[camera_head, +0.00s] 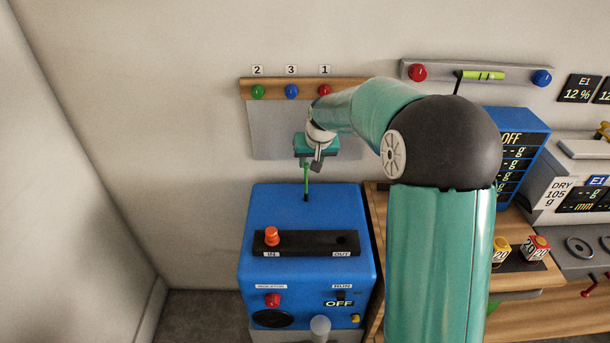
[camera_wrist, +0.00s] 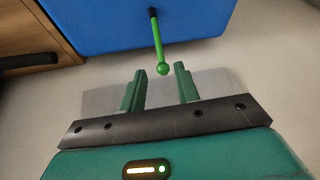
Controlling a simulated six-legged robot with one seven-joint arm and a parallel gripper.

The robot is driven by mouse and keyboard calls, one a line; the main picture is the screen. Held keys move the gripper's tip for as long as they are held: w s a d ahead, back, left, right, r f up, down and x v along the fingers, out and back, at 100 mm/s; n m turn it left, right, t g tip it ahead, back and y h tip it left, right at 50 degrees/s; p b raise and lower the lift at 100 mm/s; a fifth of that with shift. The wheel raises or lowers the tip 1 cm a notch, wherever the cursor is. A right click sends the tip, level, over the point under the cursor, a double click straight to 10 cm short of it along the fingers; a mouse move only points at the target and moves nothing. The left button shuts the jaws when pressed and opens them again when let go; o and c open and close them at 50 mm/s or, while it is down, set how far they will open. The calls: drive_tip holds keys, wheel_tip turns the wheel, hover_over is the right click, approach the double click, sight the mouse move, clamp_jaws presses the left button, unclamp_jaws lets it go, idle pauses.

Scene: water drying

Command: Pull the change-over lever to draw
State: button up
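A thin green lever (camera_head: 306,181) with a dark foot stands at the back of the blue machine's top (camera_head: 340,205); I see no label on it. In the wrist view the lever (camera_wrist: 157,40) rises from the blue machine (camera_wrist: 110,22) and ends in a round green knob. My gripper (camera_head: 316,158) is above the machine, at the lever's upper end, and hides the knob in the head view. In the wrist view my gripper (camera_wrist: 160,71) is open, with the knob at the gap between its fingertips. The fingers do not appear to touch it.
A wooden rail (camera_head: 345,86) with coloured knobs is on the wall behind. A wooden counter (camera_head: 535,285) stands to the right.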

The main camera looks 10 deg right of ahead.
sight(306, 179)
drive_tip(key=x, duration=1)
drive_tip(key=shift+s+r, duration=0.1)
clamp_jaws()
